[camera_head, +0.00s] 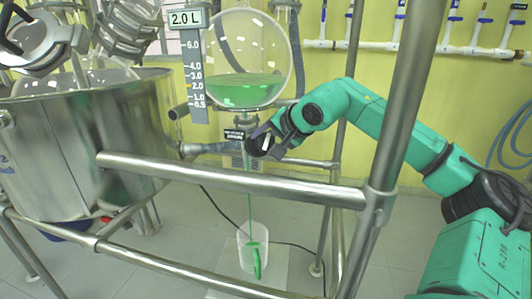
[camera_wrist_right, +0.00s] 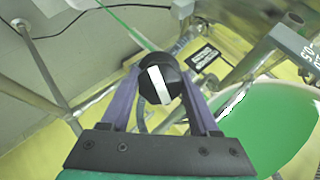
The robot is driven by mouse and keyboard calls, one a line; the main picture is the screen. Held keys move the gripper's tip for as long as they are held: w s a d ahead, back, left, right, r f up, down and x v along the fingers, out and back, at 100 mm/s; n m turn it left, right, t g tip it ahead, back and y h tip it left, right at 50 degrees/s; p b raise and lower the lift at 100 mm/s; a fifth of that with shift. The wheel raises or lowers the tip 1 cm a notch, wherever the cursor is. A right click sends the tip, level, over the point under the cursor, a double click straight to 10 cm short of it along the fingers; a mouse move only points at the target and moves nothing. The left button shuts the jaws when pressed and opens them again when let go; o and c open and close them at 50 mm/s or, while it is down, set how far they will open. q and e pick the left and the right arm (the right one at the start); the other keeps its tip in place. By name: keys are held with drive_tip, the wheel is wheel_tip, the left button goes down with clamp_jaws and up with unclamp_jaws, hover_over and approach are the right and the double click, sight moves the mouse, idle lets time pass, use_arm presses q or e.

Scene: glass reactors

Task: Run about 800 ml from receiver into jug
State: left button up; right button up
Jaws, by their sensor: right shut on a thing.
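The round glass receiver (camera_head: 247,60) holds green liquid (camera_head: 245,92) in its lower part; it also shows in the right wrist view (camera_wrist_right: 268,125). The scale beside it carries a 2.0 L readout (camera_head: 186,19). My right gripper (camera_head: 266,142) is shut on the black valve knob (camera_wrist_right: 172,72) below the receiver, one finger on each side. The knob's white stripe is tilted slightly in the wrist view. My left gripper is not in view.
A steel frame rail (camera_head: 230,178) crosses in front of the stream, and an upright post (camera_head: 390,110) stands before my right arm. A large steel vessel (camera_head: 75,150) fills the left. Black cable lies on the floor near the jug.

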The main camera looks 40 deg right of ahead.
sight(268, 142)
drive_tip(key=shift+f+m+b, duration=0.25)
drive_tip(key=shift+m+b, duration=0.55)
drive_tip(key=shift+m, duration=0.1)
drive_tip(key=m+t+b, duration=0.1)
drive_tip(key=m+b, duration=0.2)
drive_tip(key=m, duration=0.1)
drive_tip(key=shift+r, duration=0.15)
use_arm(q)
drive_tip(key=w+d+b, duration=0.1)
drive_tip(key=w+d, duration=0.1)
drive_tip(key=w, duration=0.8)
use_arm(e)
drive_tip(key=shift+r+m+t, duration=0.1)
drive_tip(key=shift+m+t, duration=0.3)
drive_tip(key=shift+m, duration=0.5)
drive_tip(key=o, duration=1.4)
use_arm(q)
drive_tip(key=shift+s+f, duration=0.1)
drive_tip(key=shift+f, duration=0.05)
use_arm(e)
drive_tip(key=shift+s, duration=0.1)
